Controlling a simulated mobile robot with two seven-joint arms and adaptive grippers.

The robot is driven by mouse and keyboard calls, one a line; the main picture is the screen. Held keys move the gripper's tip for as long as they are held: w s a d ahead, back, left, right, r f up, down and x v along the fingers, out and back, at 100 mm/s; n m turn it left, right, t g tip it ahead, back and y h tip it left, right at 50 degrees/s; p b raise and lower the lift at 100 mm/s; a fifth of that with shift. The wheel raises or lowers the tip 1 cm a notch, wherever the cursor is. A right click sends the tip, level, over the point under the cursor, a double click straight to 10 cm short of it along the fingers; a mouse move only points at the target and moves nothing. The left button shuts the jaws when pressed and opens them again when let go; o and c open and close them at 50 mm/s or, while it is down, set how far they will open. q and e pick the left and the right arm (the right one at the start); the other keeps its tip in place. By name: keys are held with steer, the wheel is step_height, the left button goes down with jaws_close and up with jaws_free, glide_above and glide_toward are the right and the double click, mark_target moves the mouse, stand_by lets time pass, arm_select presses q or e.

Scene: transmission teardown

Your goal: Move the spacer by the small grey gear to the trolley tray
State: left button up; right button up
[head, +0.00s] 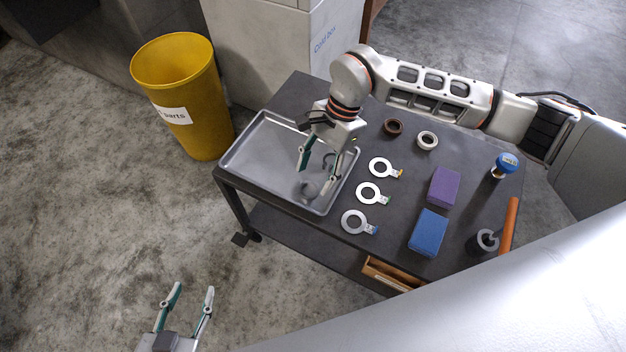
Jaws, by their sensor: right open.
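The metal trolley tray (250,180) lies on the left part of the dark trolley top. My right gripper (317,182) is over the tray's right part, pointing down, with its fingers apart. A small grey round part (310,189) is in the tray between or just below the fingertips. Another grey round part (329,160) shows behind the fingers, partly hidden. I cannot tell which of these is the spacer or the small grey gear. My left gripper (195,290) is open and empty over the floor at the bottom left, well away from the trolley.
Right of the tray are tagged white rings (369,192), a brown ring (393,127), a pale ring (427,140), a purple block (443,187), a blue block (428,232), a blue-capped item (506,163) and an orange handle (509,225). A yellow bin (190,105) stands left. The tray's left half is clear.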

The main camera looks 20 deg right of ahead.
steer(key=p+v, duration=0.1)
steer(key=v, duration=0.8)
